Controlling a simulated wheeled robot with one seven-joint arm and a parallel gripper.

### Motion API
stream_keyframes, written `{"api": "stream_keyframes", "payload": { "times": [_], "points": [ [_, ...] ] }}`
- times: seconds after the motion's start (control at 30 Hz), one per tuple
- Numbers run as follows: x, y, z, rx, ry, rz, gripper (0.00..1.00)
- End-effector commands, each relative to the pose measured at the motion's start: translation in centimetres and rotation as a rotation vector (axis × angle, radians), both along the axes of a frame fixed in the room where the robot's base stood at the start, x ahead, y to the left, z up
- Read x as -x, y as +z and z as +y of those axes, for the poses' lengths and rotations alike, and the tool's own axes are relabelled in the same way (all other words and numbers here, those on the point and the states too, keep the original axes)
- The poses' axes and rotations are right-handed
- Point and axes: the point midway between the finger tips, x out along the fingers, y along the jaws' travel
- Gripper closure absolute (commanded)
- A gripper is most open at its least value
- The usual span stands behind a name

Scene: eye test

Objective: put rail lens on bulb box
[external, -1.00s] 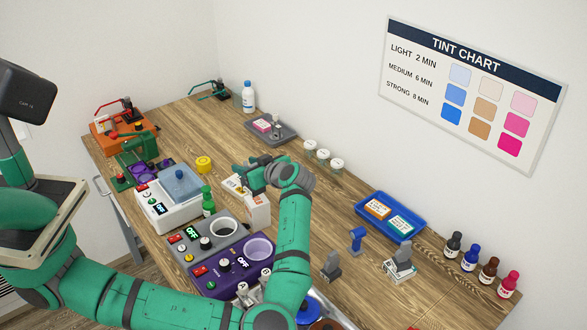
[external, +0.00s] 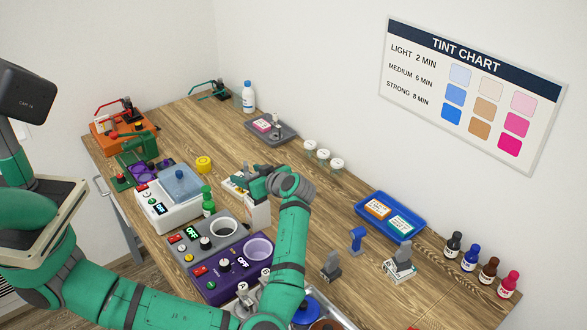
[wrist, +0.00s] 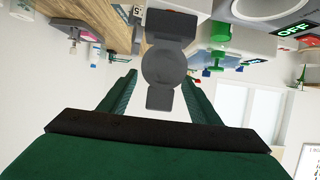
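A dark grey round piece with a tab and a wider foot, which I take to be the rail lens (wrist: 164,66), sits between my gripper's green fingertips (wrist: 161,78) in the wrist view. Its edges appear to meet both fingertips. In the external view my gripper (external: 250,180) is low over the middle of the bench, pointing left; the lens is hidden there. A pale upright box shape (external: 259,215) shows below my wrist. I cannot tell whether it is the bulb box. A small white piece (external: 232,188) lies beneath the fingertips, partly covered.
Bare wood lies between tray and gripper.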

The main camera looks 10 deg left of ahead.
Motion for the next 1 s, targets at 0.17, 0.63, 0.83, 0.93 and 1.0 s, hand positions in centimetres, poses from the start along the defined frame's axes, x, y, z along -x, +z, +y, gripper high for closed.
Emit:
{"api": "stream_keyframes", "payload": {
  "times": [0.17, 0.63, 0.83, 0.93, 1.0],
  "points": [
    [0.0, 0.0, -0.1, 0.0, -0.001, 0.0, 0.43],
    [4.3, 2.6, -4.4, 0.003, -0.005, 0.001, 0.43],
    [6.5, 3.9, -6.6, 0.001, -0.002, 0.002, 0.43],
    [7.2, 4.3, -7.3, 0.001, -0.001, 0.0, 0.43],
    [7.6, 4.5, -7.6, 0.001, 0.0, 0.001, 0.43]
  ]
}}
